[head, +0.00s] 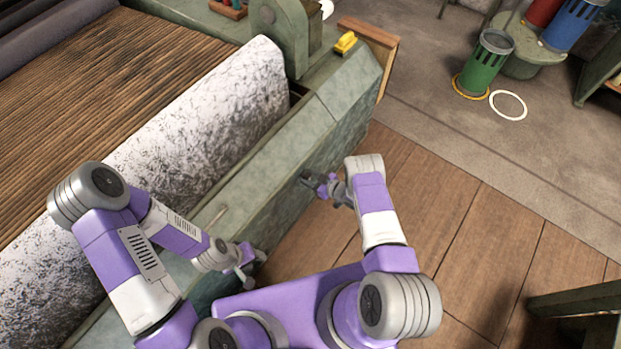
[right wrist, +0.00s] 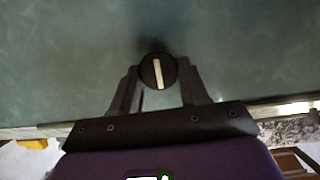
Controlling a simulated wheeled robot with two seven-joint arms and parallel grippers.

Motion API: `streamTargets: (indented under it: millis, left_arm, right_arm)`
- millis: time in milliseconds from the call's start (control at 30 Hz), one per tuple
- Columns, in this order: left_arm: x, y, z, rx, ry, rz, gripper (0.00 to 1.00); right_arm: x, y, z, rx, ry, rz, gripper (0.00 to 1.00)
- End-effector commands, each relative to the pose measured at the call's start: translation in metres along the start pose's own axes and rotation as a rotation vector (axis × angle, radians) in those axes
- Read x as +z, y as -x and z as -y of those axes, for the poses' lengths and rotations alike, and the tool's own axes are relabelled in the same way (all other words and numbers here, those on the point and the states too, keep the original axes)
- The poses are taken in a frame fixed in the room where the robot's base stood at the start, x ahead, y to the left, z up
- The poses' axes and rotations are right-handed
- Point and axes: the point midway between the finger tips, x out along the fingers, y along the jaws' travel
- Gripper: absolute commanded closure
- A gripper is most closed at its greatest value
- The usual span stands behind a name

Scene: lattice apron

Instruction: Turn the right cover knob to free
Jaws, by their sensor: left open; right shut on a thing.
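The right cover knob shows in the right wrist view as a round black disc (right wrist: 158,72) with a white bar across its face. The bar stands nearly upright in that picture, its top leaning slightly left. My right gripper (head: 316,184) is at the sloping green cover (head: 262,176). In the right wrist view its fingers (right wrist: 159,80) are shut on the knob, one on each side. In the head view the gripper hides the knob. No markings around the knob are readable. My left gripper (head: 246,264) is open near the cover's lower part, further left.
A white mottled roller (head: 200,125) and brown slatted apron (head: 90,75) lie behind the cover. A yellow object (head: 345,42) sits on the machine's end. A green can (head: 486,65) and white ring (head: 508,105) are at upper right. The wooden floor (head: 480,220) is clear.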

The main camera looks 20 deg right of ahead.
Motion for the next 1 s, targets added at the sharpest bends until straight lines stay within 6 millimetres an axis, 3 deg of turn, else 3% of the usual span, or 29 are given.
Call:
streamTargets:
  millis: [367, 1000]
  left_arm:
    - [0.0001, 0.0011, -0.0004, 0.000, 0.000, 0.000, 0.57]
    - [-0.0003, -0.0076, 0.0029, 0.000, 0.000, 0.000, 0.57]
  right_arm:
    - [0.0007, 0.0000, 0.0025, 0.078, 0.185, 0.000, 0.86]
    - [0.0057, -0.0019, 0.0086, 0.308, 0.742, 0.001, 0.86]
